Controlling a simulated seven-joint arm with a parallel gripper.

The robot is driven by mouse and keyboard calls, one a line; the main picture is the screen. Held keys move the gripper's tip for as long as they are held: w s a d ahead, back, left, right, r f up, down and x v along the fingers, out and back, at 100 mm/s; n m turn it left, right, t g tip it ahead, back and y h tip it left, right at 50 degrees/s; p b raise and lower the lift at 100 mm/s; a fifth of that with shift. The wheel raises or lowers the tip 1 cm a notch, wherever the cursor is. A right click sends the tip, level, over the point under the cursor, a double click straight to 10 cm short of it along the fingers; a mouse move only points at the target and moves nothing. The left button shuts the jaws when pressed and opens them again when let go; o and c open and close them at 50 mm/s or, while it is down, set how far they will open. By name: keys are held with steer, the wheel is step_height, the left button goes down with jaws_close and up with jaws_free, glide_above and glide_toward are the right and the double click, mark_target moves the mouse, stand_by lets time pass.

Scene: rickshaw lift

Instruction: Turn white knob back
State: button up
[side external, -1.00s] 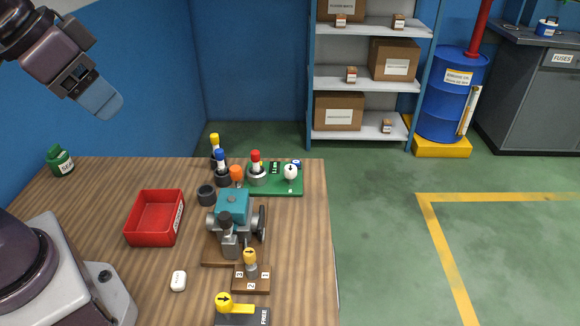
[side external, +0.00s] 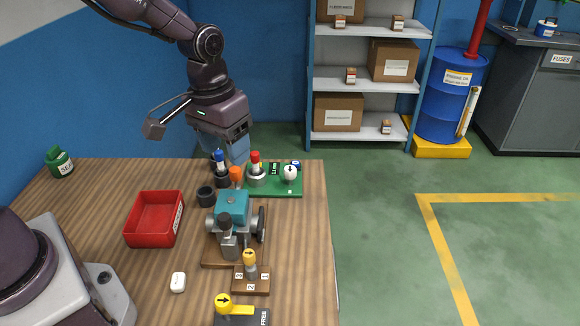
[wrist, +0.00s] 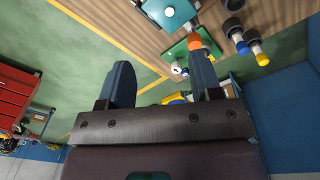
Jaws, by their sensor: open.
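The white knob (side external: 290,173) with a dark arrow mark stands on the green board (side external: 262,190) at the table's back right edge. It also shows small in the wrist view (wrist: 175,68), between my two blue fingers. My gripper (side external: 238,157) is over the back of the table, to the left of the white knob and apart from it. In the wrist view my gripper (wrist: 163,68) is open, with nothing held between its fingers. The fingers partly hide the pegs behind them in the side view.
Red-topped (side external: 255,158), blue-topped (side external: 219,158) and orange-topped (side external: 236,174) parts stand close to my gripper. A teal machine (side external: 231,206) stands in front. Yellow knobs (side external: 249,257) are nearer the front, a red bin (side external: 153,226) at left. Bare table lies around the bin.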

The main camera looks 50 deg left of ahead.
steer(key=w+f+n+y, duration=0.2)
steer(key=w+f, duration=0.5)
steer(key=w, duration=0.1)
steer(key=n+t, duration=0.2)
steer(key=t, duration=0.1)
glide_toward(290, 168)
steer(key=shift+y, duration=0.3)
steer(key=x, duration=0.9)
steer(key=shift+w+d+f, duration=0.1)
steer(key=shift+d+f, duration=0.15)
steer(key=shift+f, duration=0.05)
steer(key=c, duration=0.9)
